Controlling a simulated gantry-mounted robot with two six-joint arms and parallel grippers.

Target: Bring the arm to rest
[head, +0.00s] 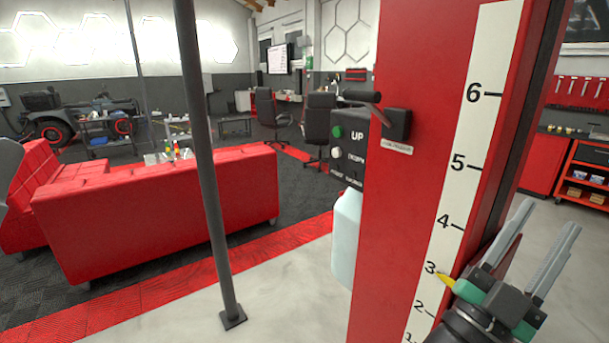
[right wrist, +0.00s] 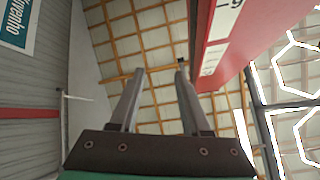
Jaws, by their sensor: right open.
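My right gripper (head: 548,217) is in the lower right of the head view, fingers pointing up and spread apart with nothing between them. It is in front of the floor to the right of a red post (head: 405,190), and its base overlaps the post's lower right edge. In the right wrist view both fingers (right wrist: 160,74) stand apart and empty against the ceiling. A yellow tip (head: 446,281) shows beside the gripper's green base, near the scale's 3; I cannot tell what it belongs to. My left gripper is not in view.
The red post carries a white numbered scale (head: 465,160), a black lever (head: 365,98) and an UP/DOWN button box (head: 350,150). A pale container (head: 346,235) hangs behind it. A grey pole (head: 205,160) and red sofa (head: 160,210) stand left; a red cabinet (head: 583,172) stands right.

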